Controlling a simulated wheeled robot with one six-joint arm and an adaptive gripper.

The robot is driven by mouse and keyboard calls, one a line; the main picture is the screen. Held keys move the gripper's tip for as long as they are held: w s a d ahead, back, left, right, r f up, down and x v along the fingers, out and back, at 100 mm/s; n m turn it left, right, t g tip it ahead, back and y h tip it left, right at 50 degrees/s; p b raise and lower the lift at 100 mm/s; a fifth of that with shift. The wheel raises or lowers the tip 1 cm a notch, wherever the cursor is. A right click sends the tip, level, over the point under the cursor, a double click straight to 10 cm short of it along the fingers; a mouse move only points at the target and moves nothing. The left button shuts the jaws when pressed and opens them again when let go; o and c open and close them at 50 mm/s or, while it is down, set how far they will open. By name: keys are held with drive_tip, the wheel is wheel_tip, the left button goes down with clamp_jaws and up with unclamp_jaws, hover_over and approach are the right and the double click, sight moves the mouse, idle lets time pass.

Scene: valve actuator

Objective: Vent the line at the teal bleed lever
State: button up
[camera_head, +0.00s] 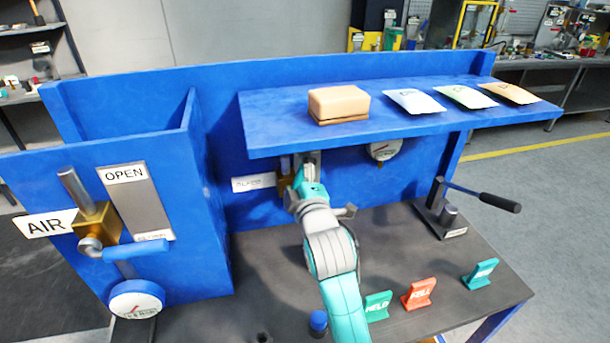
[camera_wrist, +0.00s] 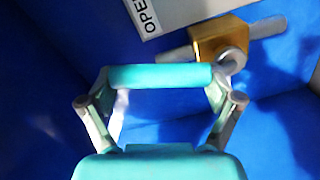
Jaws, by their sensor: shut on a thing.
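The teal bleed lever (camera_wrist: 160,77) lies straight across between my fingertips in the wrist view. Its right end meets a grey hub on a brass valve body (camera_wrist: 222,42). My gripper (camera_wrist: 160,85) has one finger at each end of the lever and is shut on it. An OPEN plate (camera_wrist: 150,15) is partly cut off above the lever. In the head view my gripper (camera_head: 308,192) reaches under the blue shelf, against the back panel. A little of the brass valve body (camera_head: 286,181) shows to its left. My arm and the shelf hide the lever there.
The blue shelf (camera_head: 260,125) overhangs my gripper and carries a tan block (camera_head: 338,104) and several packets. A gauge (camera_head: 383,151) hangs right of my arm. The AIR valve (camera_head: 97,222) is at left, a black-handled lever (camera_head: 485,197) at right. Small signs (camera_head: 419,293) stand in front.

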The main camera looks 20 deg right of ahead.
drive_tip(key=shift+a+r+n, duration=0.1)
drive_tip(key=shift+a+n, duration=0.75)
drive_tip(key=shift+n, duration=0.55)
drive_tip(key=shift+a, duration=0.1)
drive_tip(key=o, duration=1.4)
drive_tip(key=s, duration=1.2)
